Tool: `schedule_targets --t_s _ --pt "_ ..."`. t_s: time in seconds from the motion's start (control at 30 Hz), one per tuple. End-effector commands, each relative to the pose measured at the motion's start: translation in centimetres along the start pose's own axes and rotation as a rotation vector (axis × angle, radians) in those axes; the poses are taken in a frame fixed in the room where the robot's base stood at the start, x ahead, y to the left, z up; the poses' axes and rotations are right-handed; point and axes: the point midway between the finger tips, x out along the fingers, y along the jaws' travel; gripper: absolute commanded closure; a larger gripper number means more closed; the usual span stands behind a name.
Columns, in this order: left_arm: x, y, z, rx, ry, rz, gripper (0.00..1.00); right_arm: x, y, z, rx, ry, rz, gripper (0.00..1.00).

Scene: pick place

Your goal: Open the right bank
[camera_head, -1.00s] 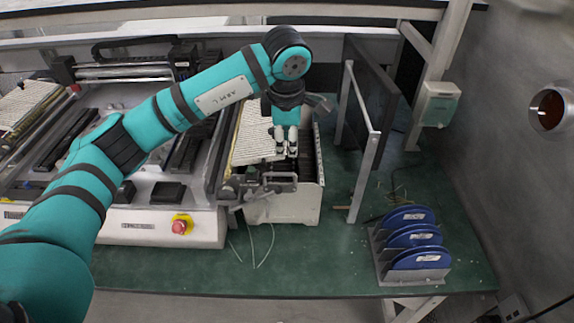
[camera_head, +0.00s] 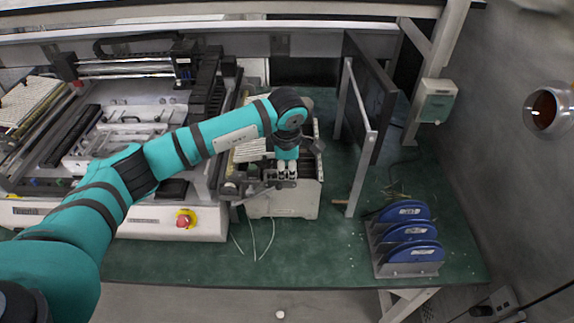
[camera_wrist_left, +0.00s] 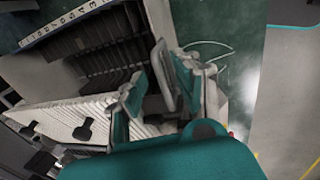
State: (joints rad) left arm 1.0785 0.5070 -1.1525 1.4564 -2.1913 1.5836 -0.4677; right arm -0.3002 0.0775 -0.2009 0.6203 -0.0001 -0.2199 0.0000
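The right bank (camera_head: 284,205) is a white-sided box with a row of dark slots, standing at the right end of the machine. It also shows in the left wrist view (camera_wrist_left: 70,112), with its dark slots at the upper left. A grey metal handle (camera_head: 258,187) is at its front top edge. My left gripper (camera_head: 287,173) points down just above and behind this handle. In the left wrist view, the two fingers (camera_wrist_left: 155,88) are apart, with the grey loop of the handle (camera_wrist_left: 161,72) close to the right finger. Contact is unclear. My right gripper is out of view.
A dark panel on a grey frame (camera_head: 362,145) stands right of the bank. Blue reels in a rack (camera_head: 408,240) sit at the bench's right front. A red button (camera_head: 184,219) is on the machine front. Green bench top (camera_head: 300,255) is mostly clear before the bank, with thin loose wires.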

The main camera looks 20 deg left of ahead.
Motion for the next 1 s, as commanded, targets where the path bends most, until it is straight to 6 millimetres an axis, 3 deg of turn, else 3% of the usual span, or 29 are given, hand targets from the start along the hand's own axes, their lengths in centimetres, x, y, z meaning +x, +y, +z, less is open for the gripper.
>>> schedule_targets --t_s 0.03,0.23,0.67,1.0 --pt "0.0 0.0 0.0 0.000 0.000 0.000 0.75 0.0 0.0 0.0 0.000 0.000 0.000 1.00" --pt "-0.1 0.0 0.0 0.000 -0.001 0.000 1.00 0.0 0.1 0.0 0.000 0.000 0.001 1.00" --pt "0.0 0.0 0.2 0.001 -0.002 0.001 1.00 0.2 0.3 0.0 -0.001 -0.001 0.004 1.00" --pt "0.3 0.0 5.7 0.003 -0.008 0.005 1.00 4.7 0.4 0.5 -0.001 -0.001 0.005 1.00"
